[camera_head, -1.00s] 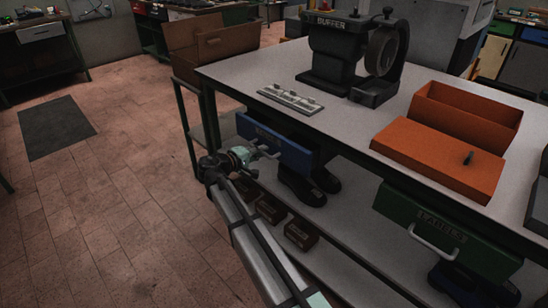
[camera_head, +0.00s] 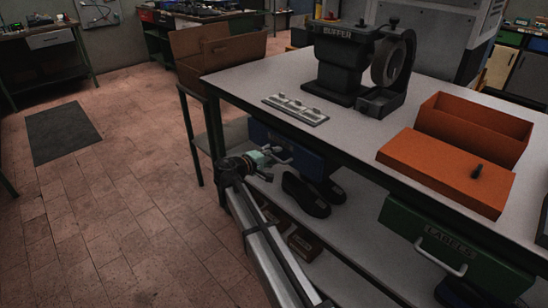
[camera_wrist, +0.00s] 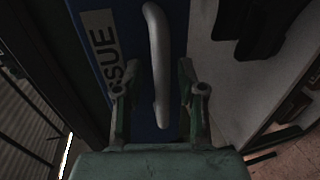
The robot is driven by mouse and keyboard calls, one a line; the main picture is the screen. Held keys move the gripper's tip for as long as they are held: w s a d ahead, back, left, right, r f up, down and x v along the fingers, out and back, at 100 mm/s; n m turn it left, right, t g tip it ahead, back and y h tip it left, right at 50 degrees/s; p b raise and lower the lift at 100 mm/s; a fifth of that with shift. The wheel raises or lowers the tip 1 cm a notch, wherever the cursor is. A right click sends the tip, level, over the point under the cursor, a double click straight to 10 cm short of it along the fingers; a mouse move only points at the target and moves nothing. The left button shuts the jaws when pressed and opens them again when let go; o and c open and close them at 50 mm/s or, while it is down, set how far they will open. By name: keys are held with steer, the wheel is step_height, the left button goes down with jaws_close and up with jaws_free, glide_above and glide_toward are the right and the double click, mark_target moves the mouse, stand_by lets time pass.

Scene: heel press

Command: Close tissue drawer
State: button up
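The blue tissue drawer (camera_head: 312,163) hangs under the tabletop at the left end of the bench. Its front sits back under the table edge, partly hidden by it; I cannot tell whether it is fully shut. In the wrist view its blue front (camera_wrist: 135,45) carries a label reading part of "TISSUE", with a grey bar handle (camera_wrist: 156,50). My gripper (camera_head: 274,156) is at the drawer front by the handle. In the wrist view my gripper (camera_wrist: 160,98) has its fingers apart, one each side of the handle's near end; contact cannot be told.
A buffer machine (camera_head: 345,62) and orange box (camera_head: 445,170) stand on the tabletop. The floor (camera_head: 110,220) at left is open.

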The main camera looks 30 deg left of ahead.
steer(key=shift+s, duration=0.1)
steer(key=v, duration=1.2)
steer(key=shift+a+f, duration=0.1)
